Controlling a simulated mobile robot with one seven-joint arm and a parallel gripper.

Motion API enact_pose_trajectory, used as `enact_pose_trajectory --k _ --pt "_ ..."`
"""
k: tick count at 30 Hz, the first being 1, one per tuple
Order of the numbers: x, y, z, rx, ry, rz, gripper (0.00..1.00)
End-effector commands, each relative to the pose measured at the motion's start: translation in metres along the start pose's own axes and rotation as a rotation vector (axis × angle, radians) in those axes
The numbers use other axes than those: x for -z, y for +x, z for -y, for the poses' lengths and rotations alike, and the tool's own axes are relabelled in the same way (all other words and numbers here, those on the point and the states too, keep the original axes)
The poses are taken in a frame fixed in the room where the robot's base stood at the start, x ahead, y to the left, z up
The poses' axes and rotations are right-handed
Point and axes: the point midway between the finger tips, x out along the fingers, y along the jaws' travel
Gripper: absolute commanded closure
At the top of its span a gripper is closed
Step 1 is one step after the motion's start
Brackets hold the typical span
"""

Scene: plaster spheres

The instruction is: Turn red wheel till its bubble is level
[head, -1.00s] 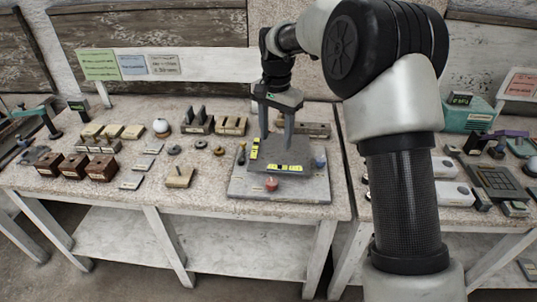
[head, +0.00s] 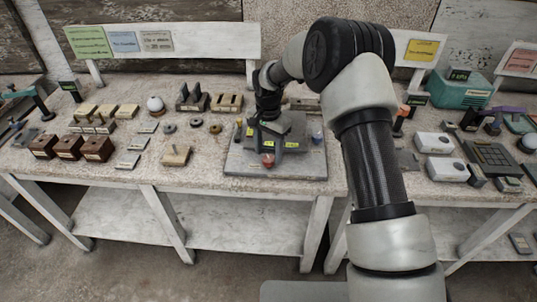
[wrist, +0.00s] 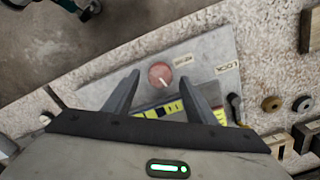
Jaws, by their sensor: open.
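The red wheel (head: 268,160) is at the front edge of the grey levelling plate (head: 236,168). In the wrist view the red wheel (wrist: 160,74) is a round knob with a white pointer line, lying between and slightly beyond my fingertips. My gripper (wrist: 160,80) is open, pointing down, one finger on each side of the wheel; contact is not visible. Yellow bubble vials (wrist: 171,107) show partly between the fingers, cut off by my gripper body. The bubble position is too small to tell. In the head view my gripper (head: 268,148) covers much of the plate's middle.
A blue knob (head: 317,137) is at the plate's right. A black lever (wrist: 235,106) stands by the plate's LOCK label (wrist: 227,70). Wooden blocks (head: 97,148), washers and a tan block (head: 175,156) lie left of the plate. The bench's front edge is close.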

Motion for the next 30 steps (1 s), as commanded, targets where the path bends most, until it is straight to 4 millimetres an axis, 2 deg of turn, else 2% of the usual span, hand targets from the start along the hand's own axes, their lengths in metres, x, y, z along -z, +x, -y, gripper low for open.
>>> enact_pose_trajectory --k 6,15,22,23,30 --pt "0.0 0.018 0.0 0.001 0.002 0.0 0.49" --pt "0.0 0.02 0.0 0.001 0.001 -0.001 0.49" --pt "0.0 0.02 0.0 0.001 0.001 -0.001 0.88" --pt "0.0 0.02 0.0 0.001 0.001 -0.001 0.9" --pt "0.0 0.02 0.0 0.001 -0.021 -0.001 0.9"
